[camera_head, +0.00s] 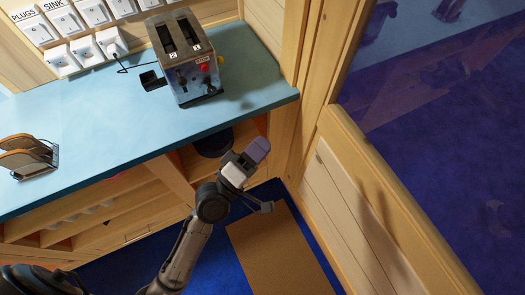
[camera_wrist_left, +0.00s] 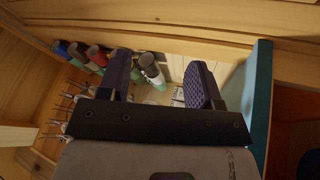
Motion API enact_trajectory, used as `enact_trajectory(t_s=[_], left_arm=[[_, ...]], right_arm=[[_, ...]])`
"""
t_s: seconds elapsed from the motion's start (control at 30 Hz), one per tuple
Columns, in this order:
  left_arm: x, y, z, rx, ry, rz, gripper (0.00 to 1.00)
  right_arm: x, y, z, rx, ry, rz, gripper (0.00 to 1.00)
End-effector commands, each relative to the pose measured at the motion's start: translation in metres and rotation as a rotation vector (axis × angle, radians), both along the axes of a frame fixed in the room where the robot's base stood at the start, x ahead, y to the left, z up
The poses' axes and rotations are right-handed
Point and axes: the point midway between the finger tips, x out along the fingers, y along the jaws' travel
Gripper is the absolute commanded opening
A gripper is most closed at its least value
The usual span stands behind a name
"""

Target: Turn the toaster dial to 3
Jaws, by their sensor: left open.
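The toaster (camera_head: 190,72) stands upright near the right end of the blue counter, with two dark slots on top. Its near side shows a red part and small dark and yellow parts. They are too small to tell which is the dial or to read its setting. My left gripper (camera_head: 257,151) is below and to the right of the toaster, past the counter's front edge and apart from the toaster. In the left wrist view its two purple fingers (camera_wrist_left: 160,80) stand apart with nothing gripped between them. The toaster is not seen there. My right gripper is not in view.
The blue counter (camera_head: 110,125) has clear room left of the toaster. A toast rack (camera_head: 27,157) stands at its left. Wall switches (camera_head: 88,50) and a plug cord are behind. Open shelves (camera_head: 95,212) lie below. In the wrist view, bottles (camera_wrist_left: 150,70) show beyond the fingers.

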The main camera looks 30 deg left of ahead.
Motion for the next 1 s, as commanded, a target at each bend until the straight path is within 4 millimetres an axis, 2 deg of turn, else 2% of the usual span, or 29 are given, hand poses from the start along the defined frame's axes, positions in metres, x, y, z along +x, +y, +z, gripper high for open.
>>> enact_trajectory(t_s=[0.1, 0.33, 1.0], left_arm=[[-0.006, -0.006, -0.006, 0.109, 0.042, -0.018, 0.58], [-0.013, -0.010, -0.017, 0.229, 0.089, -0.038, 0.58], [-0.014, -0.012, -0.020, 0.253, 0.100, -0.043, 0.58]], right_arm=[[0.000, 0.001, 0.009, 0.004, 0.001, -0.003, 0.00], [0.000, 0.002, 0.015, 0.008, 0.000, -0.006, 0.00], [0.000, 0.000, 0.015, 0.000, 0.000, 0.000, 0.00]])
